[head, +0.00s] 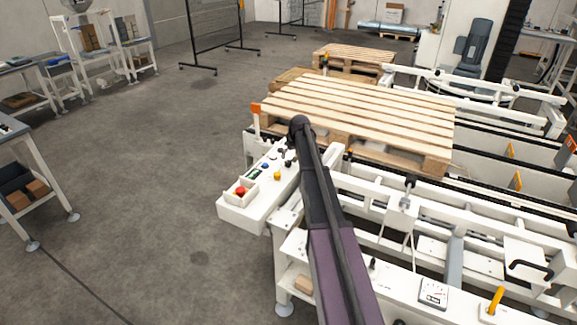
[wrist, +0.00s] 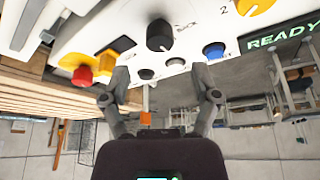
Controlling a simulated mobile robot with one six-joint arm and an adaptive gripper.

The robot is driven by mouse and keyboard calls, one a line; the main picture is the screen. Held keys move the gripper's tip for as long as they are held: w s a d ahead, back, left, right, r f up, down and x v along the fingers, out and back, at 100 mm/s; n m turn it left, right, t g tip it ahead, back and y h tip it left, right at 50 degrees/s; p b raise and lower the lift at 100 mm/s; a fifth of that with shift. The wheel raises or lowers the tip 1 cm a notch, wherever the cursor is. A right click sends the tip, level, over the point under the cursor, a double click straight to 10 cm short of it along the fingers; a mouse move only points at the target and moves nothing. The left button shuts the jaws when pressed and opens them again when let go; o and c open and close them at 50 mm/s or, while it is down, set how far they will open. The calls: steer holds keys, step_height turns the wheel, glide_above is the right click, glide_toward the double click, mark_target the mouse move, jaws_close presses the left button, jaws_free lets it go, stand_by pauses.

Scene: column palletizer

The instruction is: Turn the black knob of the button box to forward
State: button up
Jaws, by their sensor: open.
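The white button box (head: 235,210) stands at the corner of the conveyor frame in the head view, partly covered by my arm. The black knob (wrist: 160,36) is at the top middle of the wrist view, on the white panel (wrist: 190,28), with a "BACK" label to its right. Its exact setting is hard to read. My gripper (wrist: 161,75) is open and empty, its two fingers apart on either side below the knob in the picture, not around it. In the head view I cannot make out the fingers.
A red button (wrist: 82,76), a blue button (wrist: 213,50), a yellow knob (wrist: 255,6) and a lit READY display (wrist: 282,36) share the panel. Small dark buttons (wrist: 146,74) sit just below the black knob. Wooden pallets (head: 360,105) lie behind the box. The floor at left (head: 130,180) is clear.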

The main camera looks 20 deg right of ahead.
mark_target(288, 161)
steer(key=shift+b+x, duration=2)
steer(key=shift+x, duration=0.5)
jaws_close()
